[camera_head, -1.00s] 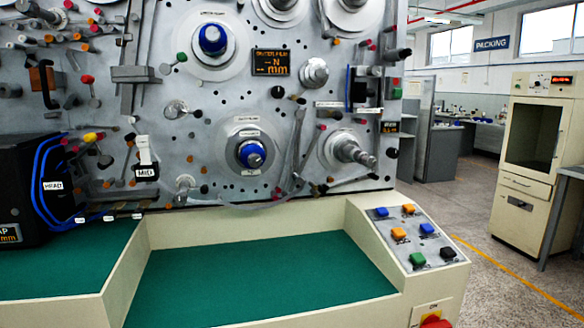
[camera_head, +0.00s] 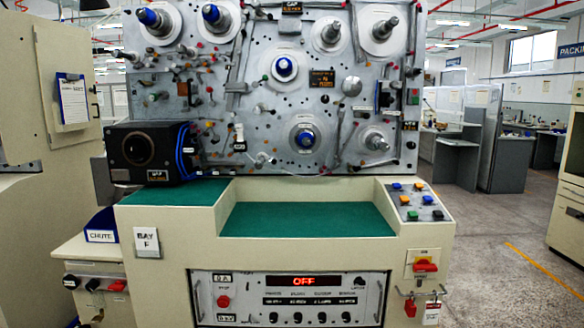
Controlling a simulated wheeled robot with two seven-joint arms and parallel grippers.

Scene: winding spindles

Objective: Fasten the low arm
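The winding machine's upright grey panel (camera_head: 262,100) fills the middle of the head view, crowded with spindles, knobs and small arms. A lower blue-capped spindle (camera_head: 305,139) and an upper blue-capped spindle (camera_head: 285,68) sit near its centre. A bare metal spindle (camera_head: 375,142) is at lower right. A small white lever (camera_head: 239,131) stands upright above a black label (camera_head: 239,147) at lower left of the panel; its lettering is too small to read surely. I cannot tell which part is the low arm or whether any arm is fastened. Neither of my grippers is in view.
A green-topped ledge (camera_head: 305,219) fronts the panel. A black box (camera_head: 147,152) stands at its left and a button console (camera_head: 416,202) at its right. Below are a display reading OFF (camera_head: 303,282) and a red switch (camera_head: 425,266). Open floor (camera_head: 500,265) lies to the right.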

